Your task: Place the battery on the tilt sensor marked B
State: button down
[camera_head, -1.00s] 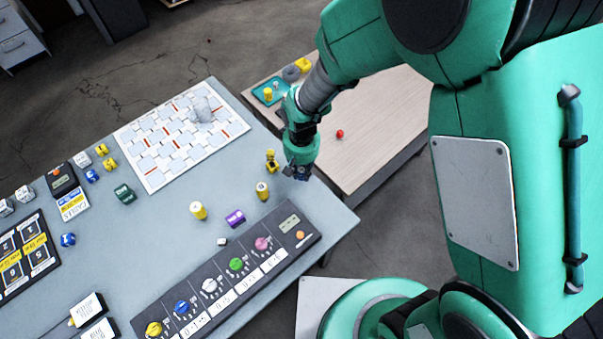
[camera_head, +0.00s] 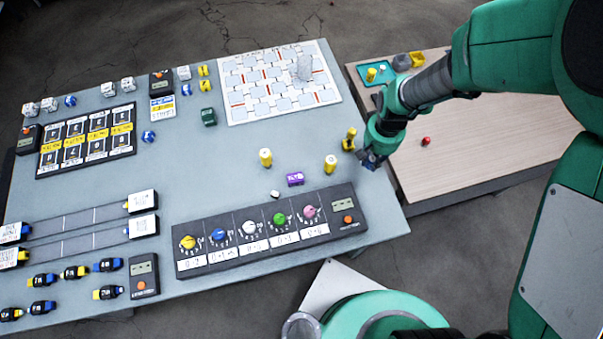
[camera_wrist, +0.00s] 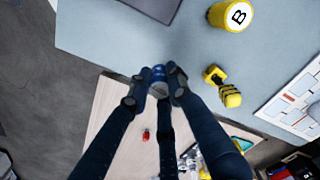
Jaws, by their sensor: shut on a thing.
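My gripper (camera_head: 368,163) is over the right end of the blue-grey table. In the wrist view its dark fingers (camera_wrist: 159,84) are shut on a small blue cylinder with a grey end (camera_wrist: 158,73), apparently the battery; the fingers partly hide it. A yellow cylinder with a black B on its white top, the tilt sensor marked B (camera_wrist: 238,14), stands upright at the top right there. It appears to be the nearer yellow cylinder (camera_head: 330,166) left of my gripper in the head view, where its letter is too small to read. My gripper is apart from it.
A yellow-and-black piece (camera_wrist: 222,86) stands close to my gripper. A second yellow cylinder (camera_head: 265,157) and a purple block (camera_head: 295,179) are farther left. A dark knob panel (camera_head: 260,248) lies along the front, a white patterned board (camera_head: 235,110) behind. A wooden table (camera_head: 480,145) adjoins at right.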

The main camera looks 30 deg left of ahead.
jog(key=shift+n, duration=0.6)
jog(key=s+a, duration=0.1)
jog(key=a, duration=0.2)
jog(key=s+a+r+b, duration=0.1)
jog(key=s+a, duration=0.1)
jog(key=a, duration=0.2)
jog(key=s+a+b, duration=0.1)
jog(key=s+a, duration=0.1)
jog(key=a, duration=0.2)
jog(key=shift+s+a+r, duration=0.15)
jog(key=shift+r, duration=0.15)
jog(key=r+n+b, duration=0.1)
jog(key=r, duration=0.1)
send_over(295, 177)
jog(key=shift+f, duration=0.15)
jog(key=shift+f+b, duration=0.9)
jog(key=shift+f, duration=2.1)
jog(key=shift+f, duration=0.1)
jog(key=shift+f+b, duration=0.5)
jog(key=shift+f, duration=1.3)
jog(key=shift+f, duration=0.1)
jog(key=c, duration=1.6)
grip_release()
